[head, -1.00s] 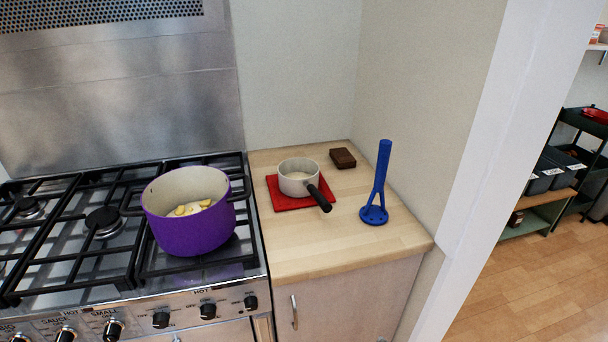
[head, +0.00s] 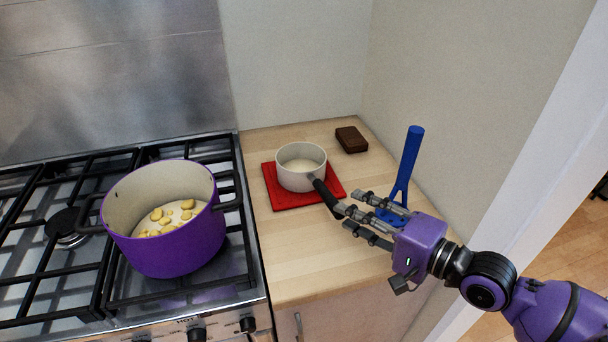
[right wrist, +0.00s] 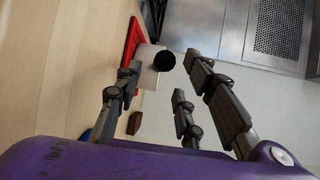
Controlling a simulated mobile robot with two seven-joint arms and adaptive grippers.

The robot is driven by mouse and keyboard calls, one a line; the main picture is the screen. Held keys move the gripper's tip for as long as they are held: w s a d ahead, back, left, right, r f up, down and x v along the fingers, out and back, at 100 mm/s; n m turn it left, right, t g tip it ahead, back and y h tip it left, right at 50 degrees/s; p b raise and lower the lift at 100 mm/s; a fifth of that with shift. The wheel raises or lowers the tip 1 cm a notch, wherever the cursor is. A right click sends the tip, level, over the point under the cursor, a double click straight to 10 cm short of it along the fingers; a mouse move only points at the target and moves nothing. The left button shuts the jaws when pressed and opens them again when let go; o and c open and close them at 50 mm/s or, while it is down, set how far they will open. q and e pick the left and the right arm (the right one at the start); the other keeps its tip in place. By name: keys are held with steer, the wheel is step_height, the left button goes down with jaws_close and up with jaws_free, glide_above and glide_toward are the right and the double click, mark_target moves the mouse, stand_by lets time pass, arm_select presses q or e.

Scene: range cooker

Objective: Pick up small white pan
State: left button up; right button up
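The small white pan (head: 300,172) with a black handle (head: 327,197) stands upright on a red mat (head: 285,200) on the wooden counter. Its handle points towards my right gripper. My right gripper (head: 352,210) is by the handle's free end, its fingers spread. In the right wrist view, the pan (right wrist: 147,77) and the round black end of its handle (right wrist: 165,61) show beyond and between the open fingers (right wrist: 165,85). Whether any finger touches the handle I cannot tell. My left gripper is not in view.
A blue masher (head: 411,160) stands just behind my right gripper, partly hidden by it. A dark brown block (head: 351,139) lies at the back. A purple pot (head: 175,240) with yellow pieces stands on the cooker at left. The counter's front (head: 310,260) is clear.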

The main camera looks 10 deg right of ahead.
steer(key=x, duration=0.4)
steer(key=shift+s+a+r+p, duration=0.1)
steer(key=shift+a+p, duration=0.1)
steer(key=shift+p, duration=0.15)
steer(key=shift+w+a, duration=0.2)
steer(key=shift+w, duration=0.05)
jaws_close()
